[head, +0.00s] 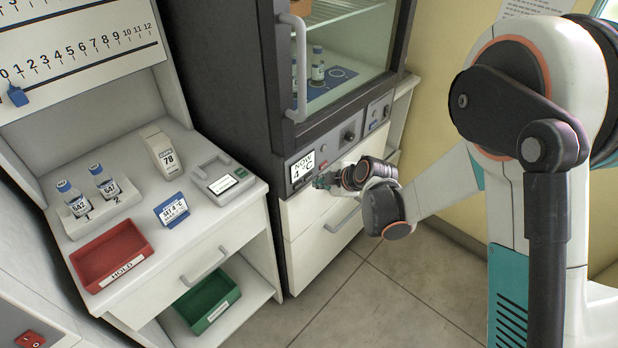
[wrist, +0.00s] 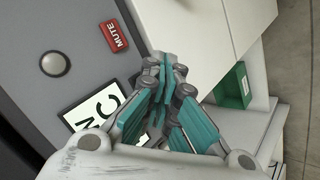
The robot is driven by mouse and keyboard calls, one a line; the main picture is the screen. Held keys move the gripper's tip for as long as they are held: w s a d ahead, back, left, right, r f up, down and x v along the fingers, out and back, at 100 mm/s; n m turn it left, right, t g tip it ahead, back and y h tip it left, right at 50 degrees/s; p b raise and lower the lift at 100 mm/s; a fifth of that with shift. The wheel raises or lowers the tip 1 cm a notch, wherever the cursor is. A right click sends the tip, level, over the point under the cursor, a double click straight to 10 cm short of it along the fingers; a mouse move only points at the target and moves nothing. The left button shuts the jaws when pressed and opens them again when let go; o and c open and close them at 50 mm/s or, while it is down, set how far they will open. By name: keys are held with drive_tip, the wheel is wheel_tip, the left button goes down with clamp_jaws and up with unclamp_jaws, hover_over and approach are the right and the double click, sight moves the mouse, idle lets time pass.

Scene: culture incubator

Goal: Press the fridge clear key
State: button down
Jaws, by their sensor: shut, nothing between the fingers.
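The fridge (head: 262,120) is a dark grey cabinet with a glass door. Its control panel has a display (head: 303,165) reading NOW 4 °C, partly visible in the wrist view (wrist: 92,106) behind my fingers. A red MUTE key (wrist: 115,36) and a round grey knob (wrist: 54,64) are on the panel in the wrist view. I cannot make out a key marked clear; part of the panel is hidden behind my gripper. My gripper (head: 318,182) is shut and empty, just in front of the panel's lower edge by the display. Its closed fingertips show in the wrist view (wrist: 166,62); contact cannot be told.
The fridge door handle (head: 299,68) stands out above the panel. White drawers (head: 308,208) lie below it. Left is a bench with a red HOLD tray (head: 112,254), vials, a SET 4 °C sign (head: 171,210) and a handheld reader. A green tray (head: 208,302) sits below.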

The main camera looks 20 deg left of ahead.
drive_tip(key=shift+d, duration=0.1)
drive_tip(key=d, duration=0.1)
drive_tip(key=s+d, duration=0.1)
drive_tip(key=d, duration=0.1)
drive_tip(key=s+d+b, duration=0.1)
drive_tip(key=shift+d, duration=0.2)
idle(0.7)
